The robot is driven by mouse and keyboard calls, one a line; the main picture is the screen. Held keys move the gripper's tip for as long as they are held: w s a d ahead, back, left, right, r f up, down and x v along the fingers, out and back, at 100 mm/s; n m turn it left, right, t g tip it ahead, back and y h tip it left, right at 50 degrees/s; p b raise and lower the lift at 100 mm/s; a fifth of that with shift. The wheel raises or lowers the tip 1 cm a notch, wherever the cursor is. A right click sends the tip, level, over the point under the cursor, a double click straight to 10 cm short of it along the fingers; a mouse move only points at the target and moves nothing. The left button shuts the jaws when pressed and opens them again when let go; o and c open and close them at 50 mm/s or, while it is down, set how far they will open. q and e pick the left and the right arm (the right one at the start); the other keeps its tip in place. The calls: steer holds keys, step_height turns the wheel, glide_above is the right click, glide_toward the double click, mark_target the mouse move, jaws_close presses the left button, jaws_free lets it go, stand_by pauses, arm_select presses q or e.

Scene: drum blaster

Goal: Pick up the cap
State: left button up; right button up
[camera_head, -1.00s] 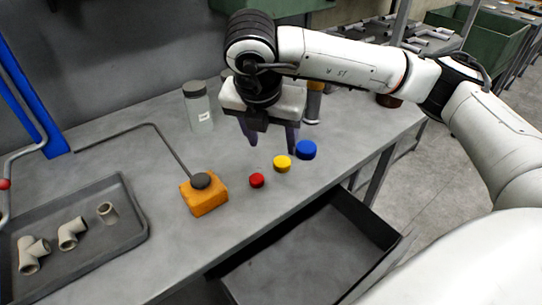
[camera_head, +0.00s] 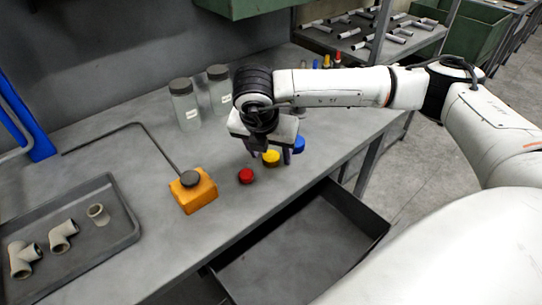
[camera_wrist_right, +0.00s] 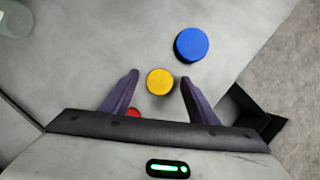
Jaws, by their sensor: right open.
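Three round caps lie in a slanted row on the grey table: a red cap (camera_head: 246,176), a yellow cap (camera_head: 271,158) and a blue cap (camera_head: 298,145). My right gripper (camera_head: 268,160) is open above the row, pointing down. In the right wrist view the yellow cap (camera_wrist_right: 160,82) shows between and slightly beyond the open fingertips (camera_wrist_right: 158,78). The blue cap (camera_wrist_right: 191,45) lies beyond it to the right, and the red cap (camera_wrist_right: 133,112) is mostly hidden by the gripper. I cannot tell whether the fingers touch the yellow cap. My left gripper is not in view.
An orange block with a black knob (camera_head: 194,191) stands left of the caps. Two clear jars (camera_head: 185,106) stand behind. A dark tray (camera_head: 128,236) with pipe fittings is at the left. An open drawer (camera_head: 300,245) juts out below the table's front edge.

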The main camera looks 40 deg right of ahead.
steer(key=c, duration=1.1)
steer(key=shift+r, duration=0.1)
